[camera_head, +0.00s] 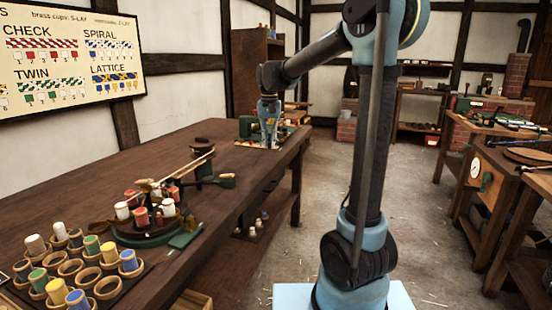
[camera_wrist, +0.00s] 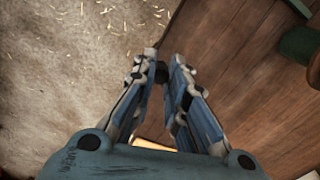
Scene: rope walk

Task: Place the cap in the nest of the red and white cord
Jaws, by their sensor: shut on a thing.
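My gripper (camera_head: 268,144) is at the far end of the long wooden table, over or beside a light board (camera_head: 291,131). In the wrist view my gripper (camera_wrist: 161,68) has its fingertips close together on a small dark thing (camera_wrist: 162,73), likely the cap; the fingers hide most of it. The wrist view shows pale floor on the left and the brown tabletop on the right. The nest of the red and white cord cannot be made out. Red and white spools (camera_head: 142,215) stand on a round green-based stand (camera_head: 147,238) nearer on the table.
A tray of round holders (camera_head: 70,268) with coloured spools fills the table's near end. A wall chart (camera_head: 70,52) shows CHECK, SPIRAL, TWIN and LATTICE cords. A green object (camera_head: 246,126) stands left of my gripper.

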